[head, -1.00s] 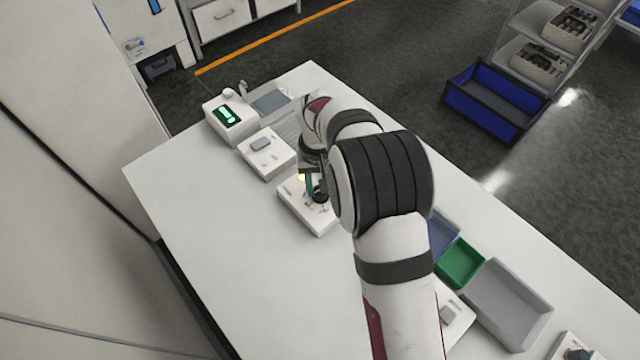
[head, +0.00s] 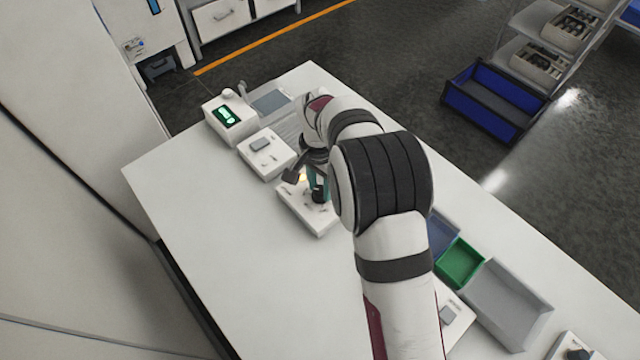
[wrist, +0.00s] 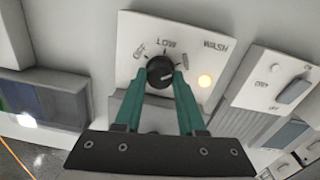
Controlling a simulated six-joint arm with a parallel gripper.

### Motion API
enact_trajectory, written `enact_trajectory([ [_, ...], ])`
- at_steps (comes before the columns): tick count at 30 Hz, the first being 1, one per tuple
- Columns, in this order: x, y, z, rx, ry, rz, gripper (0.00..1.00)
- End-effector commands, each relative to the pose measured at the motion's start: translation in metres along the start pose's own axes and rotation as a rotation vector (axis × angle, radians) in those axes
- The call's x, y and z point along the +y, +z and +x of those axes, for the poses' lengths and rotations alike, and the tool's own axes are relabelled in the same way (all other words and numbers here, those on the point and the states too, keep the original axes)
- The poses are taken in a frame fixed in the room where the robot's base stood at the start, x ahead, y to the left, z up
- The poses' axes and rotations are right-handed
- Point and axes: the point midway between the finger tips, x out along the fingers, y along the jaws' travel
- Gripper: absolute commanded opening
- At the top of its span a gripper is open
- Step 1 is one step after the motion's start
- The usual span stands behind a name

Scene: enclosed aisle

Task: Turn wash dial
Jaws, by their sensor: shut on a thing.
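The wash dial (wrist: 160,72) is a round black knob on a white panel (wrist: 135,42) marked OFF, LOW and WASH, with a third position label at the right too blurred to read. A pale mark on the knob points toward its right side. A round yellow lamp (wrist: 204,81) glows on the panel. My gripper (wrist: 162,73) has its teal fingers shut on the knob, one on each side. In the head view my gripper (head: 318,187) reaches down to the white dial box (head: 305,215); the knob there is mostly hidden by my gripper.
A white switch box (head: 266,152) and a box with a green display (head: 228,118) stand behind the dial box. A green tray (head: 460,262) and a grey tray (head: 510,303) lie to the right. The left of the white table (head: 200,215) is clear.

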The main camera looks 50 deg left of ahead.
Motion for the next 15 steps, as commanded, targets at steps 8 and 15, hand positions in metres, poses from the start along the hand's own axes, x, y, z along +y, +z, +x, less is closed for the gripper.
enact_trajectory([
  [8, 0.0001, 0.0001, -0.0006, -0.003, 0.000, 0.077, 0.00],
  [15, 0.0001, 0.0001, -0.0005, -0.003, 0.000, 0.092, 0.00],
])
